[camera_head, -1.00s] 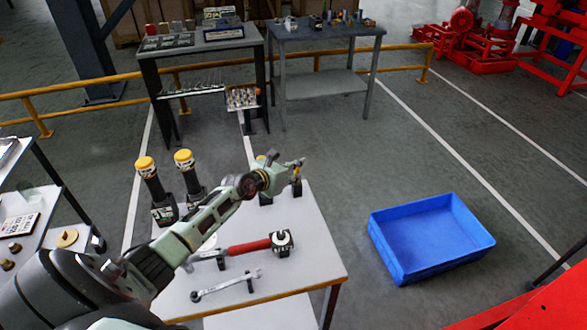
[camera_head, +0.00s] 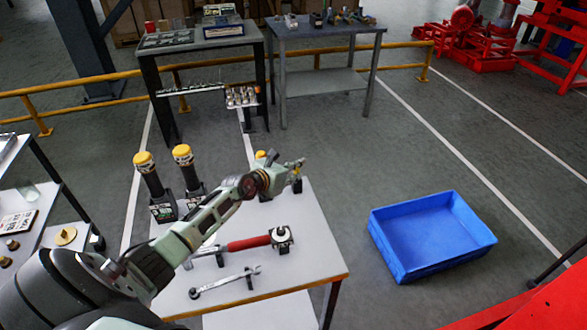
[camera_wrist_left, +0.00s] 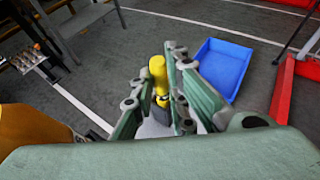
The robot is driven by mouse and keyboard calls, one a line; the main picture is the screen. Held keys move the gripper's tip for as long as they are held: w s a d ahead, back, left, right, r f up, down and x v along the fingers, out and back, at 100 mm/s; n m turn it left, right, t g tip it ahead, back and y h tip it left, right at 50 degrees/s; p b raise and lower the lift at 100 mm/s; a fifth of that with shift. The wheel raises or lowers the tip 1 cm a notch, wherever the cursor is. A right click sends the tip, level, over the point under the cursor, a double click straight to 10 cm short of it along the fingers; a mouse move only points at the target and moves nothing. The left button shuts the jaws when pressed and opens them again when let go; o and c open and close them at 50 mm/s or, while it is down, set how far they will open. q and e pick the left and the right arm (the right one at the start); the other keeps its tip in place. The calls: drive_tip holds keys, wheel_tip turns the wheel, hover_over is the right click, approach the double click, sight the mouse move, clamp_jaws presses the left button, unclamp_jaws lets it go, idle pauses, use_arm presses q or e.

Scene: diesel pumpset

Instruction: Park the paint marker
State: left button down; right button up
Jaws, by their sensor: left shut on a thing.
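My left gripper (camera_head: 294,166) is over the far right corner of the white-topped table (camera_head: 315,265). It is shut on a slim yellow thing, which I take to be the paint marker (camera_wrist_left: 158,70), seen upright between the fingers in the left wrist view. In the head view only a small dark and yellow part of it shows under the fingertips. What lies directly beneath it is mostly hidden by the fingers. My right gripper is not in view.
Two black tools with yellow caps (camera_head: 144,160) (camera_head: 183,155) stand in holders at the table's back left. A third yellow cap (camera_head: 261,154) is partly behind my arm. A red-handled tool (camera_head: 248,243) and a wrench (camera_head: 225,282) lie in front. A blue crate (camera_head: 385,250) is on the floor.

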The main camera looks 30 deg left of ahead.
use_arm(q)
drive_tip(key=shift+f, duration=0.15)
drive_tip(key=c, duration=1.7)
unclamp_jaws()
drive_tip(key=shift+o, duration=0.2)
drive_tip(key=v, duration=1.2)
